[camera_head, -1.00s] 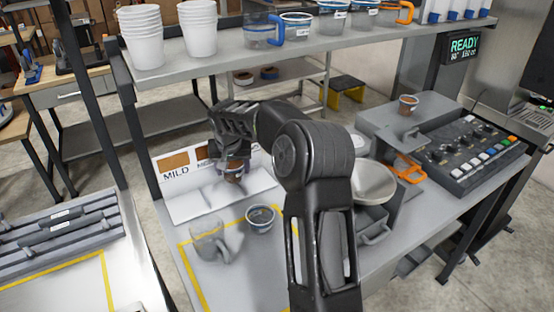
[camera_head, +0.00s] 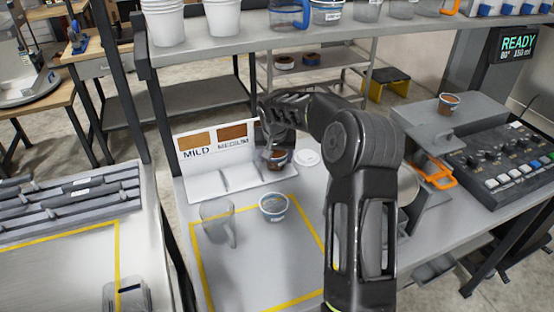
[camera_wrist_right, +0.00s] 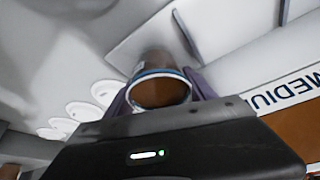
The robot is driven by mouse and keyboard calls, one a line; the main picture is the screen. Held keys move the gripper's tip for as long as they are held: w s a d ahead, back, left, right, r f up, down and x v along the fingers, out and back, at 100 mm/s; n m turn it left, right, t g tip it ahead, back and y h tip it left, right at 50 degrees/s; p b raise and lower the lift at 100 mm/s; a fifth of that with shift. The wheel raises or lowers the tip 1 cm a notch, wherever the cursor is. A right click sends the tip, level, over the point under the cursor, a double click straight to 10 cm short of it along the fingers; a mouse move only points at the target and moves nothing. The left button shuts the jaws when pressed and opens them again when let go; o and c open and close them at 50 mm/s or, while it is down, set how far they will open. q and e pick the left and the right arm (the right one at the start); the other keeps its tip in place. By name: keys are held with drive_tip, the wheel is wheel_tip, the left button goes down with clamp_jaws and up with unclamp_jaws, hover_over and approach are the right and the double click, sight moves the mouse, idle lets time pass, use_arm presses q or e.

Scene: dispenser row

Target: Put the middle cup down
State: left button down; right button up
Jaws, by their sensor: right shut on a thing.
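My right gripper (camera_head: 277,156) is shut on a small cup (camera_head: 278,160) with brown contents and a blue-white rim. In the right wrist view the cup (camera_wrist_right: 160,92) sits between the fingers, its open top facing the camera. It is at the right-hand section of the white sloped holder (camera_head: 212,188), in front of the sign (camera_head: 200,155) reading MILD and MEDIUM; I cannot tell whether it touches the holder. The sign's right end is hidden behind my gripper. Another cup with a blue rim (camera_head: 273,207) stands on the table in front. My left gripper is not in view.
A clear mug (camera_head: 217,222) stands left of the free cup, inside the yellow outline. White round lids (camera_head: 308,158) lie right of the holder. The shelf above carries stacked white cups (camera_head: 163,22).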

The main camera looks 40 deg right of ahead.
sight(275, 170)
drive_tip(key=shift+f, duration=0.15)
drive_tip(key=o, duration=1.7)
drive_tip(key=shift+r, duration=0.25)
drive_tip(key=shift+a+r, duration=0.1)
drive_tip(key=shift+r, duration=0.1)
drive_tip(key=b+v, duration=0.1)
drive_tip(key=v, duration=0.6)
